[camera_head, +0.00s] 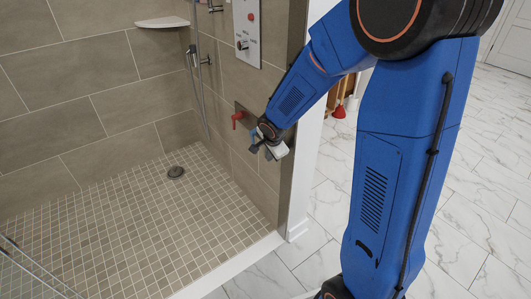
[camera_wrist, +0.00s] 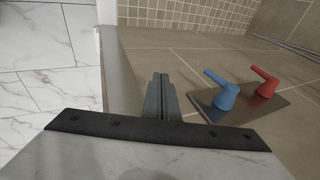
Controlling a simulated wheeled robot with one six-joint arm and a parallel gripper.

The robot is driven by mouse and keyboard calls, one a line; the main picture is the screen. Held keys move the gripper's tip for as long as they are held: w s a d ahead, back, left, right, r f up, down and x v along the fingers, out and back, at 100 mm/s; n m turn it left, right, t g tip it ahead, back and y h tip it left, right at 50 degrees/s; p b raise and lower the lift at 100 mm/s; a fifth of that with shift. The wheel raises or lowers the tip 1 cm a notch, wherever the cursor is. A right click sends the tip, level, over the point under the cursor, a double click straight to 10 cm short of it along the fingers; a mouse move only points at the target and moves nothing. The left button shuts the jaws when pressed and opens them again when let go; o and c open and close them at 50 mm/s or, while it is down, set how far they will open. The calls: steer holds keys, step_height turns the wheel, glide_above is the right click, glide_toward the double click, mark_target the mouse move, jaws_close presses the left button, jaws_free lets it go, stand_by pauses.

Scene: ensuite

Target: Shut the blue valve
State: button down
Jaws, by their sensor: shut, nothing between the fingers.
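The blue valve (camera_wrist: 225,97) is a lever handle on a metal plate (camera_wrist: 252,110) on the tiled shower wall. In the wrist view its lever points up and left, towards my fingers. The red valve (camera_wrist: 266,84) sits on the same plate, to its right, and it also shows in the head view (camera_head: 237,118). My gripper (camera_wrist: 161,82) is shut and empty, left of the blue valve with a visible gap in the wrist view. In the head view my gripper (camera_head: 264,148) is close to the wall, and I cannot clearly make out the blue valve there.
A shower hose (camera_head: 198,95) hangs on the wall left of the plate, and a control panel (camera_head: 247,30) is above. A shower kerb (camera_head: 230,264) runs along the floor. The tiled shower floor (camera_head: 135,225) is clear apart from a drain (camera_head: 176,172).

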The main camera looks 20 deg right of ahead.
steer(key=shift+s+d+r, duration=0.1)
steer(key=shift+s+r, duration=0.1)
steer(key=shift+s, duration=0.55)
steer(key=shift+s+d+r, duration=0.1)
steer(key=shift+s+r, duration=0.05)
steer(key=shift+s, duration=0.55)
steer(key=shift+s+r, duration=0.2)
steer(key=shift+s, duration=0.55)
